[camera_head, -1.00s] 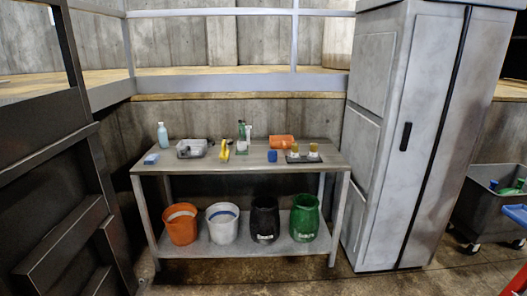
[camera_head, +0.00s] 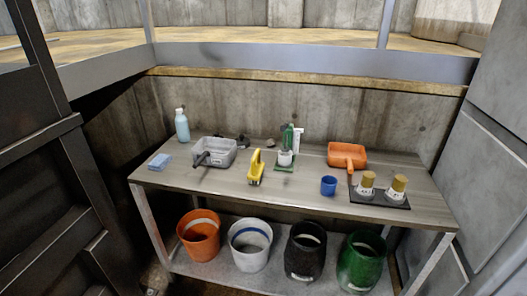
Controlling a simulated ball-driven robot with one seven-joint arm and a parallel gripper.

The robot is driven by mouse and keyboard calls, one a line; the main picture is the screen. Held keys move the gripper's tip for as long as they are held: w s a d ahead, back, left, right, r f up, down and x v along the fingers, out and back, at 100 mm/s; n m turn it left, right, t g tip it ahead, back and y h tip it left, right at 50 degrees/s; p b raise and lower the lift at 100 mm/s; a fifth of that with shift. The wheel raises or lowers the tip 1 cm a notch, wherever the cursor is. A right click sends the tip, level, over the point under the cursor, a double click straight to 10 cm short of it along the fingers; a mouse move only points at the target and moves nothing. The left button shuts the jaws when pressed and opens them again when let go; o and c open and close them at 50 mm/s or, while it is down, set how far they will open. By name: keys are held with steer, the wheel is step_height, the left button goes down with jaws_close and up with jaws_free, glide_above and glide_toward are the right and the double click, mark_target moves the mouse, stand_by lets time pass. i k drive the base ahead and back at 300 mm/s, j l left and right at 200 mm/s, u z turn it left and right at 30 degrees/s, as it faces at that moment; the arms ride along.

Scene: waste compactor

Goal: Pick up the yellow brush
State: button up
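The yellow brush (camera_head: 255,167) stands near the middle of the grey table (camera_head: 222,184), towards its front half. Its handle is up and its lower end rests on the tabletop. A grey tray (camera_head: 215,153) is to its left and a blue cup (camera_head: 328,186) to its right. Nothing touches the brush that I can see. My gripper is not in view.
A blue bottle (camera_head: 182,126) and blue sponge (camera_head: 160,161) are at the left end. An orange scoop (camera_head: 346,154) and a black tray (camera_head: 396,199) with two yellow-topped items are at the right. Several buckets, including an orange one (camera_head: 199,239), fill the lower shelf. A cabinet (camera_head: 490,190) stands right.

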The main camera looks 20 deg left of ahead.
mark_target(255, 173)
steer(key=i+l+u, duration=0.1)
steer(key=i+u, duration=0.3)
steer(key=i+l+u, duration=0.25)
steer(key=i+u, duration=0.2)
steer(key=i+l+u, duration=0.4)
steer(key=i+l, duration=0.05)
steer(key=i, duration=0.05)
